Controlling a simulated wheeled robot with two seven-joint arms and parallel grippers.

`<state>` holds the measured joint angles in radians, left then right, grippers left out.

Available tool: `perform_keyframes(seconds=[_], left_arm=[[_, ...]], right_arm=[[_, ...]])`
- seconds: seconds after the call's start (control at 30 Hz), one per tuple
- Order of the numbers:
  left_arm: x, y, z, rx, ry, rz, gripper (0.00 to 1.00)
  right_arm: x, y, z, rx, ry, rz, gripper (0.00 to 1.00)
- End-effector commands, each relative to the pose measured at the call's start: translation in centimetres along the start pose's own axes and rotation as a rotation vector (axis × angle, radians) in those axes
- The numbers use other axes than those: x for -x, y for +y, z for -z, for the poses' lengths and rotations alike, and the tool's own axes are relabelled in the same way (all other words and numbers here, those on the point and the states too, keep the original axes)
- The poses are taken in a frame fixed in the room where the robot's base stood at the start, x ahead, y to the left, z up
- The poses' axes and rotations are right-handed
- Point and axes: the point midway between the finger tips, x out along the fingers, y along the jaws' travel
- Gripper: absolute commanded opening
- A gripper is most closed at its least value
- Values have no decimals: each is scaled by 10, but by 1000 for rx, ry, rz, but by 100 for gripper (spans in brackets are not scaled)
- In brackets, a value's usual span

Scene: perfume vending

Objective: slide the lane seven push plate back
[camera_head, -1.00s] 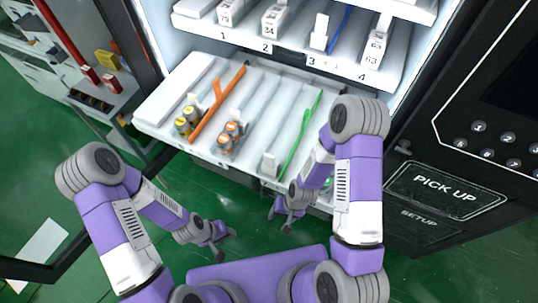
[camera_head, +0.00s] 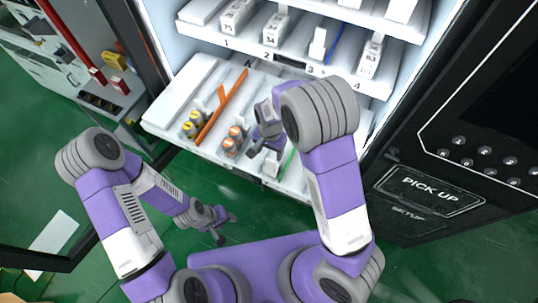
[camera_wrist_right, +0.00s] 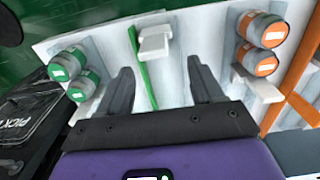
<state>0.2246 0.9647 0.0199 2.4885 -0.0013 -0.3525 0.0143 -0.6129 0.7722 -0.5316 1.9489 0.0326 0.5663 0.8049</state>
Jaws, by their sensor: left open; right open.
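The lane seven push plate (camera_wrist_right: 155,42) is a white block beside a green strip (camera_wrist_right: 143,70), near the front of the pulled-out lower shelf (camera_head: 172,108). In the head view the plate (camera_head: 272,168) shows just below my right gripper (camera_head: 268,149). My right gripper is open and points down over the lane. My left gripper (camera_head: 226,228) is open and empty, low in front of the machine.
Orange-capped bottles (camera_wrist_right: 262,45) stand in the lane beside, with an orange strip (camera_head: 220,107) farther over. Green-capped bottles (camera_wrist_right: 78,75) stand on the other side. The upper shelf (camera_head: 300,66) hangs above and behind. The pick-up panel (camera_head: 430,190) is at right.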

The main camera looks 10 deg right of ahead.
Motion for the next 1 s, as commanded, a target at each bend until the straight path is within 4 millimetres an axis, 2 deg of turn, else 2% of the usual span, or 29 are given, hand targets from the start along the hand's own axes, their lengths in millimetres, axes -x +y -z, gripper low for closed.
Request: perform_keyframes(seconds=[0.2,0.4,0.77,0.8,1.0], left_arm=[[-1,0,-2,0,-4,0,47],[-1,0,-1,0,-2,0,47],[0,0,-1,0,-3,0,47],[0,0,-1,0,-3,0,47],[0,0,-1,0,-2,0,47]], right_arm=[[-36,1,-1,-1,-4,-4,66],[-62,1,-1,2,-3,-2,66],[-69,0,-1,2,-1,0,66],[-69,0,-1,2,-1,0,64],[-69,0,-1,2,-2,0,34]])
